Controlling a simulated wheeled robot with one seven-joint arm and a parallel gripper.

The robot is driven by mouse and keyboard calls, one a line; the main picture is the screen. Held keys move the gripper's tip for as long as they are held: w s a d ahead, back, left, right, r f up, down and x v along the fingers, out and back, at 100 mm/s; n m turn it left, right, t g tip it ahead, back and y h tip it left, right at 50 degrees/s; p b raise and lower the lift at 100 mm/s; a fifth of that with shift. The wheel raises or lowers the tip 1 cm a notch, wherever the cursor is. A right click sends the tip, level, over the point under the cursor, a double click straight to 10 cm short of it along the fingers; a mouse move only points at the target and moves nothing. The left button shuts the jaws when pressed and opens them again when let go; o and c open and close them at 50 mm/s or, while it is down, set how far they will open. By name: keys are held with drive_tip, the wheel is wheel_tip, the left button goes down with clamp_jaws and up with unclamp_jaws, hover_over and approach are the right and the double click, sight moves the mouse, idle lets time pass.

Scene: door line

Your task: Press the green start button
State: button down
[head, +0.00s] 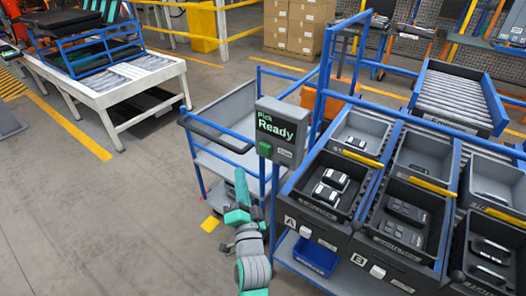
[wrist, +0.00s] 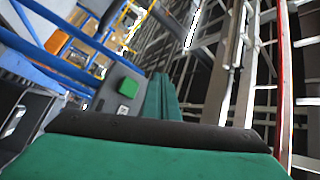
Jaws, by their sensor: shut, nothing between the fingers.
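The green start button (head: 265,149) is on the lower left of a grey control box (head: 285,122) whose screen reads "Pick Ready". The box is mounted at the blue frame beside the bins. In the wrist view the button (wrist: 128,87) is a green square on a grey face, left of my fingers. My teal gripper (head: 240,175) is shut and empty. In the head view it shows below and left of the button, pointing up. A gap shows between the fingertips and the button in both views; its depth is hard to tell.
A rack of dark bins (head: 331,189) with small devices stands to the right of the box. A grey cart with blue rails (head: 215,150) stands behind my gripper. A roller table (head: 120,83) is at the upper left. The floor (head: 90,210) at left is clear.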

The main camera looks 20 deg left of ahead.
approach(260, 148)
drive_tip(key=shift+w+a+r, duration=0.3)
drive_tip(key=shift+w+a, duration=0.45)
drive_tip(key=shift+w, duration=0.15)
drive_tip(key=shift+w+a+r, duration=0.3)
drive_tip(key=shift+w+a, duration=0.5)
drive_tip(key=shift+w, duration=0.1)
drive_tip(key=shift+w, duration=0.1)
idle(1.1)
drive_tip(key=shift+w, duration=0.25)
drive_tip(key=shift+w+d, duration=0.3)
drive_tip(key=shift+w, duration=0.25)
idle(0.9)
idle(0.4)
drive_tip(key=shift+s+a, duration=0.15)
drive_tip(key=shift+s, duration=0.35)
drive_tip(key=shift+s+a, duration=0.15)
drive_tip(key=shift+s, duration=0.3)
drive_tip(key=shift+s+a, duration=0.3)
drive_tip(key=shift+s, duration=0.45)
drive_tip(key=shift+s+a, duration=0.25)
drive_tip(key=shift+s, duration=0.55)
drive_tip(key=shift+s+a, duration=0.3)
drive_tip(key=shift+s, duration=0.45)
